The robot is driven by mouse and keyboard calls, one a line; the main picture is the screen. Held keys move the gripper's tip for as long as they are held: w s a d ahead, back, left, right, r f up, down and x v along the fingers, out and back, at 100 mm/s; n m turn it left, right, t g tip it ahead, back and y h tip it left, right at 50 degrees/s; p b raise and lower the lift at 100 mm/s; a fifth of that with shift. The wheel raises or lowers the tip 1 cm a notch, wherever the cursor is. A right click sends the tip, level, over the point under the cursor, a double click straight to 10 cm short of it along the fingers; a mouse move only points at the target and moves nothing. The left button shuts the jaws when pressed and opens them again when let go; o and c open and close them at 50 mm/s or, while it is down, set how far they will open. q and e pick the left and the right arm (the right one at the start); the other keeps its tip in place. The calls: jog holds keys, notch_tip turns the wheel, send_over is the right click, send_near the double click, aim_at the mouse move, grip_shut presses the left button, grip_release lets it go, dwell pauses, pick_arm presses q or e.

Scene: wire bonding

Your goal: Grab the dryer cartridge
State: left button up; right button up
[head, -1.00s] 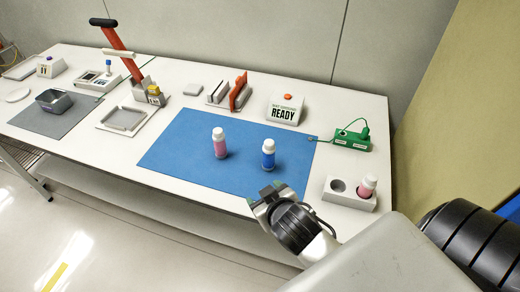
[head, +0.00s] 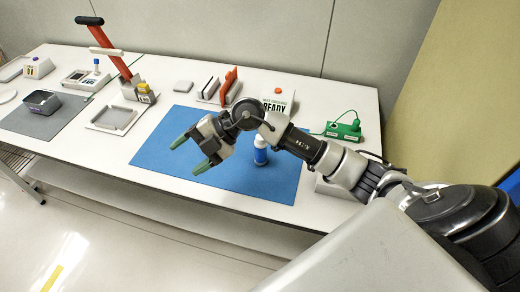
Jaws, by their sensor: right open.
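A bottle-shaped cartridge with a white cap and blue body (head: 260,156) stands upright on the blue mat (head: 285,187), partly covered by my right arm. The pink cartridge on the same mat is hidden behind my right gripper. My right gripper (head: 191,154) is open, its green-tipped fingers apart over the left part of the mat, to the left of the blue cartridge. Nothing shows between the fingers. I cannot tell which cartridge is the dryer one. My left gripper is out of view.
My right arm covers most of the white holder (head: 328,189) at the right and hides its pink cartridge. A green box (head: 343,131), a white READY box (head: 279,98) and a rack with a red piece (head: 228,86) stand behind. A grey tray (head: 113,118) lies left.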

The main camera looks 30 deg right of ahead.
jog(key=w+d+f+m+g+h, duration=0.1)
jog(key=w+d+f+h, duration=0.1)
jog(key=d+h, duration=0.55)
jog(key=r+m+g+h, duration=0.2)
jog(key=m+h, duration=0.2)
send_over(262, 143)
jog(key=w, duration=0.2)
jog(key=shift+s+f, duration=0.1)
jog(key=shift+f, duration=0.15)
notch_tip(262, 143, down, 5)
jog(key=shift+d+r+p, duration=0.1)
jog(key=shift+r+p, duration=0.1)
jog(key=shift+p, duration=0.15)
jog(key=shift+s+d+f+p, duration=0.1)
jog(key=shift+f+p, duration=0.15)
jog(key=shift+f, duration=0.75)
jog(key=shift+d+f+p, duration=0.15)
jog(key=shift+f+p, duration=0.1)
jog(key=shift+f, duration=0.75)
jog(key=shift+s+d+f+p, duration=0.1)
jog(key=shift+f+p, duration=0.15)
jog(key=shift+f, duration=0.75)
jog(key=c, duration=1)
jog(key=shift+c, duration=0.2)
jog(key=shift+w+d+r, duration=0.1)
jog(key=shift+r, duration=0.05)
